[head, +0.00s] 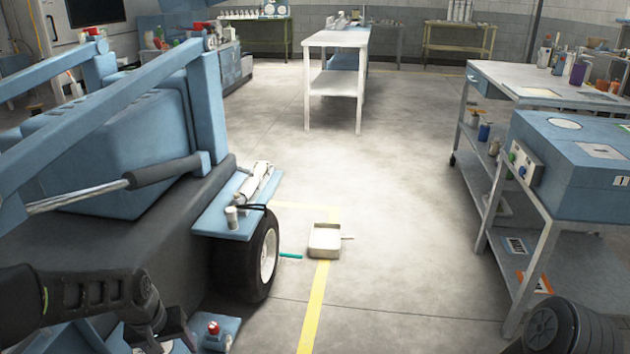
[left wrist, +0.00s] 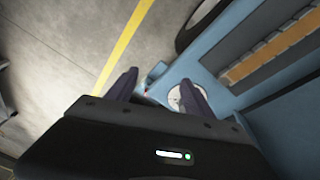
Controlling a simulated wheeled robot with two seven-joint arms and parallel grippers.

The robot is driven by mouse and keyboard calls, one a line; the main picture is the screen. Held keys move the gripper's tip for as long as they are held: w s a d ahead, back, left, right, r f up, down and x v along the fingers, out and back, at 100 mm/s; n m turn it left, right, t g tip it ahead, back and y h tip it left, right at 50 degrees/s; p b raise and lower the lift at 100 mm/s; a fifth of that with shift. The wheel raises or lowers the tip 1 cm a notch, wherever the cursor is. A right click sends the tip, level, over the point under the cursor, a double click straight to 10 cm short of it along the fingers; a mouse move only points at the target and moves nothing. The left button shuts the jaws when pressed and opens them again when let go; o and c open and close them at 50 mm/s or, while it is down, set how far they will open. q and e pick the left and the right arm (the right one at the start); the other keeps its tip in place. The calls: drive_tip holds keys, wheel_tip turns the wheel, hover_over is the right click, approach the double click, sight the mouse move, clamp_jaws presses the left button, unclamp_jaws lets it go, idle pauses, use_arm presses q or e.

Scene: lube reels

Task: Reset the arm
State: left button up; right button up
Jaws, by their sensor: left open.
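My left arm (head: 75,297) is dark and comes in from the left along the bottom of the head view, in front of the blue machine. Its gripper cannot be made out clearly there. In the left wrist view, my left gripper (left wrist: 156,91) has its two dark fingers spread apart with nothing held between them. Beyond the fingers are a blue surface and a white round patch (left wrist: 176,98), partly hidden by the right finger. A dark part of my right arm (head: 570,328) shows at the bottom right of the head view. My right gripper is out of view.
The blue machine (head: 120,125) with a black wheel (head: 262,262) stands close on the left. A small blue step with a red knob (head: 213,328) is near my left arm. A tray (head: 325,241) lies on the floor. A blue box (head: 570,160) tops a cart right.

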use_arm(q)
drive_tip(key=d+f+m+t+h, duration=0.2)
drive_tip(key=d+f, duration=1)
drive_tip(key=d, duration=0.1)
drive_tip(key=s+d+f+g+h, duration=0.1)
drive_tip(key=s+d+f+g, duration=0.1)
drive_tip(key=s+d+f, duration=0.65)
drive_tip(key=s+d+f+g+h, duration=0.1)
drive_tip(key=s+d+f+g, duration=0.15)
drive_tip(key=s+d, duration=0.6)
wheel_tip(320, 180, up, 17)
drive_tip(key=s+a+p, duration=0.2)
drive_tip(key=a+p, duration=0.1)
drive_tip(key=p, duration=1.5)
drive_tip(key=shift+s+t, duration=0.35)
drive_tip(key=shift+c, duration=0.6)
